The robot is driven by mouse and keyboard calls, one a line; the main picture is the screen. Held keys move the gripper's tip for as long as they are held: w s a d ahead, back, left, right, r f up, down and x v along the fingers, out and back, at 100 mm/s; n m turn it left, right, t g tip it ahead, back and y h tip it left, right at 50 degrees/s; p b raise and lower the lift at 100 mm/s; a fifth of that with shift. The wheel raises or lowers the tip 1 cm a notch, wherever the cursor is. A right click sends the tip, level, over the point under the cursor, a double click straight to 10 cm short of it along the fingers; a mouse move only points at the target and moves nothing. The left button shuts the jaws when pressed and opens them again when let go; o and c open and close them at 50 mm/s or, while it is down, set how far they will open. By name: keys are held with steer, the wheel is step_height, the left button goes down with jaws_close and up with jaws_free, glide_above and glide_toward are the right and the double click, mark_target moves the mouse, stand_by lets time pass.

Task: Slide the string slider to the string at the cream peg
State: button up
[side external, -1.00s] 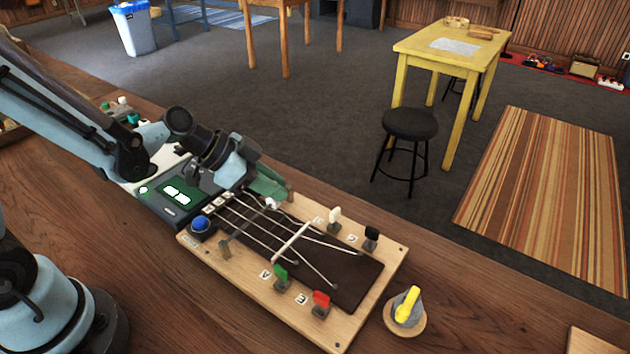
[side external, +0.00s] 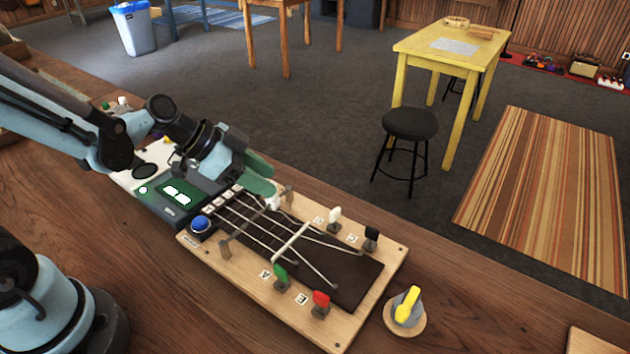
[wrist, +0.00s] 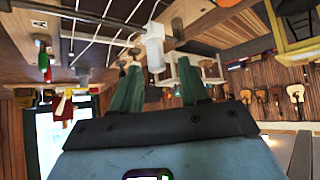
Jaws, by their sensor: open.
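The string slider's white knob (side external: 272,202) sits near the far edge of the wooden string board (side external: 240,270), by a small upright post. It also shows in the wrist view (wrist: 155,45). The cream peg (side external: 334,215) stands on the board's far side, beside the black peg (side external: 371,237). The green peg (side external: 280,273) and red peg (side external: 320,301) stand on the near side. My gripper (side external: 271,180) is open, its green fingers just above and behind the knob. In the wrist view the knob appears between my fingertips (wrist: 158,65); contact cannot be told.
A yellow-handled object (side external: 406,305) stands on a round base to the right. A pale bridge bar (side external: 291,242) crosses the strings.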

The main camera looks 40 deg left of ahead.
steer(key=v, duration=0.9)
stand_by(0.3)
steer(key=shift+s+a+f+n+t+y, duration=0.15)
steer(key=shift+s+n+y, duration=0.45)
steer(key=shift+n+y, duration=0.7)
steer(key=shift+s+a+f+n+t+y, duration=0.15)
steer(key=shift+s+n+y, duration=0.55)
steer(key=shift+n, duration=1)
steer(key=shift+s+a+f+n+t+y, duration=0.15)
steer(key=shift+s+n+y, duration=0.3)
steer(key=shift+n+y, duration=0.9)
